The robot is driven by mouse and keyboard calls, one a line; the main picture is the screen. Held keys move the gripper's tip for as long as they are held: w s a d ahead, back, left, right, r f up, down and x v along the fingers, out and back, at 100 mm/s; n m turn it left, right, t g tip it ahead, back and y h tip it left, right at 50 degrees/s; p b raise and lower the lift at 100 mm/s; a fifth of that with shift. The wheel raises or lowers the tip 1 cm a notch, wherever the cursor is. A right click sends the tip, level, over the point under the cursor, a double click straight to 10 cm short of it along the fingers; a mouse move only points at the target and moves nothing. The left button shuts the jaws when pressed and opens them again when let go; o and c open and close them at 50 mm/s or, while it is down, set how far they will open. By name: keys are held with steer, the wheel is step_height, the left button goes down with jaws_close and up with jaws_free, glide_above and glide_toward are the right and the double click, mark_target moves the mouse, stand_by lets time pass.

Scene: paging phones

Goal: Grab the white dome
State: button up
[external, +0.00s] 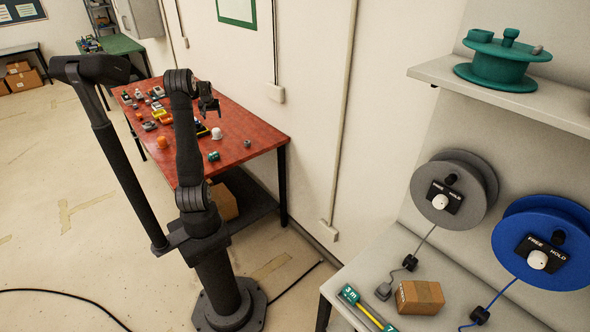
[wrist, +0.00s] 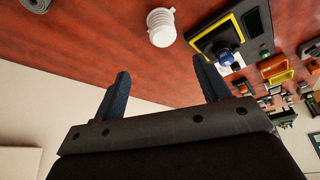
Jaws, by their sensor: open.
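The white dome (external: 217,133) stands on the red table in the external view, near the wall side. In the wrist view the white dome (wrist: 161,27) shows at the top, a ribbed white piece with a small tip. My gripper (external: 209,106) is above the table, close to the dome but apart from it. In the wrist view my gripper (wrist: 162,82) has its two dark fingers spread wide with nothing between them. The dome lies beyond the fingertips, between their lines.
The red table (external: 247,129) holds several small parts. A yellow-edged device (wrist: 228,40) with a blue knob lies right of the dome. An orange dome (external: 162,142) and a green part (external: 213,156) sit near the front.

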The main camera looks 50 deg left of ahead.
mark_target(216, 130)
steer(key=x, duration=1.1)
steer(key=shift+s, duration=0.15)
steer(key=shift+x, duration=2.55)
steer(key=shift+s+a, duration=0.15)
steer(key=c, duration=1)
